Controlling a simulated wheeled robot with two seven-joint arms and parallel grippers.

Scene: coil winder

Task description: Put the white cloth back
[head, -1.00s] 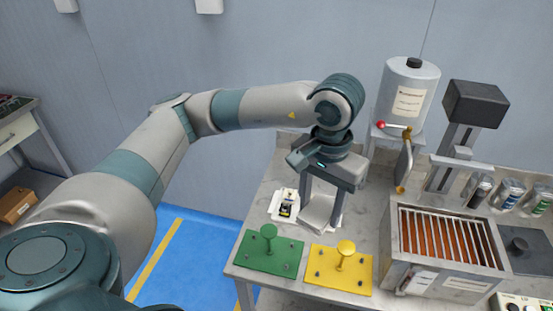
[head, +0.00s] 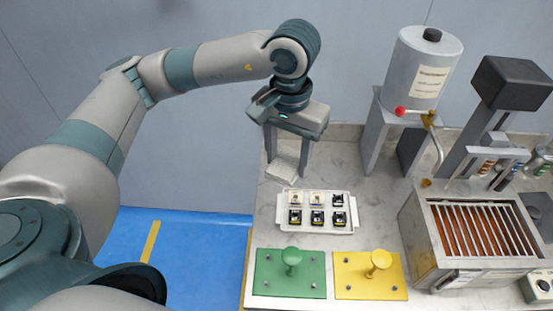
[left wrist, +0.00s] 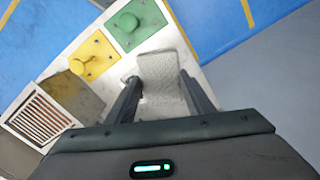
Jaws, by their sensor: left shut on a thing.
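The white cloth (head: 284,168) is a pale, textured piece gripped by my left gripper (head: 286,158). In the head view it is behind the white parts tray, near the back left corner of the worktop. In the left wrist view the cloth (left wrist: 160,75) shows between the two dark fingers (left wrist: 159,84) and extends beyond their tips. I cannot tell whether its lower edge touches the worktop. My right gripper is not in view.
The tray (head: 347,228) of small black parts is just in front. A green plate (head: 265,285) and a yellow plate (head: 345,288), both with knobs, lie at the front. A slatted box (head: 418,245) and a canister (head: 408,70) stand right.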

